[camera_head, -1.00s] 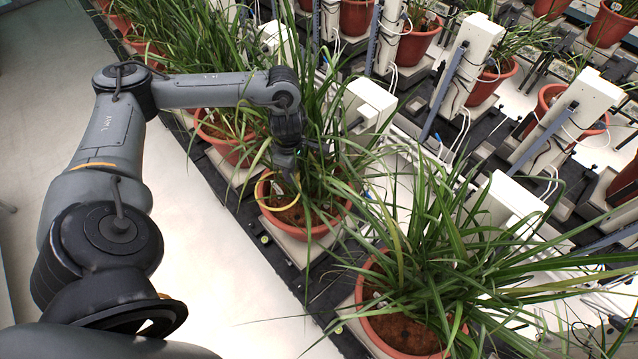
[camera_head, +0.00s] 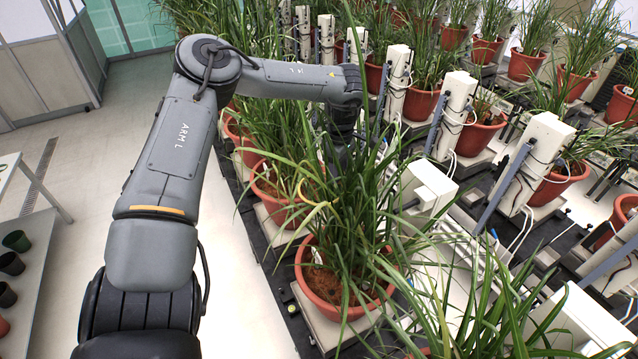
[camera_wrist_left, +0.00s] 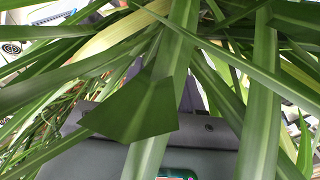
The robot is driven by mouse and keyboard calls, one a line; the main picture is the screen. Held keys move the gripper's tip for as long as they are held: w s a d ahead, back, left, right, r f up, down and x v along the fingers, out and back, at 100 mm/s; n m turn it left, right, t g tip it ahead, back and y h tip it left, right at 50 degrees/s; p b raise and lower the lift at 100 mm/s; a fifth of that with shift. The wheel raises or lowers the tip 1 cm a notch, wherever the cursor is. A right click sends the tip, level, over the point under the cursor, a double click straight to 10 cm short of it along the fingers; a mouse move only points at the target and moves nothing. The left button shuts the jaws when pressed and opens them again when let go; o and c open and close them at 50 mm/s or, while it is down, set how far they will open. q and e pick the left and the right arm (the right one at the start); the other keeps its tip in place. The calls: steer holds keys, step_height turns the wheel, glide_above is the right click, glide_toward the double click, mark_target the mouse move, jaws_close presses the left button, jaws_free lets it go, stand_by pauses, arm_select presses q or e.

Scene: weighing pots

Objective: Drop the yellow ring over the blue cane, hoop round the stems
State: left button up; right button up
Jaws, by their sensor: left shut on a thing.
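The yellow ring (camera_head: 303,190) shows in the head view as a thin arc among leaves, above and behind the rim of the middle potted plant (camera_head: 325,307). My left gripper (camera_head: 330,180) is shut on the ring, its fingers largely hidden by foliage. I cannot pick out the blue cane among the stems, nor tell whether the ring encircles anything. In the left wrist view, broad green leaves cover most of the grey gripper body (camera_wrist_left: 200,150), and the ring cannot be made out for certain. My right gripper is out of view.
A white box (camera_head: 428,187) stands right of the middle plant, close to its leaves. Posts with slanted blue bars and more potted plants fill the right and back. Another pot (camera_head: 262,192) stands just behind. A bench with small dark pots (camera_head: 17,241) is at left beside clear floor.

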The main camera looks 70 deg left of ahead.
arm_select(q)
steer(key=shift+m, duration=0.9)
steer(key=w+d, duration=0.2)
steer(key=w+d+f+b, duration=0.1)
steer(key=w+d, duration=0.1)
steer(key=w, duration=0.1)
steer(key=w+d, duration=0.2)
steer(key=d, duration=0.1)
steer(key=shift+w+f, duration=0.4)
steer(key=shift+w+f+b, duration=0.1)
steer(key=shift+f+b, duration=0.25)
steer(key=shift+b, duration=0.25)
steer(key=shift+f+b, duration=0.6)
steer(key=shift+f, duration=0.45)
steer(key=shift+f, duration=0.15)
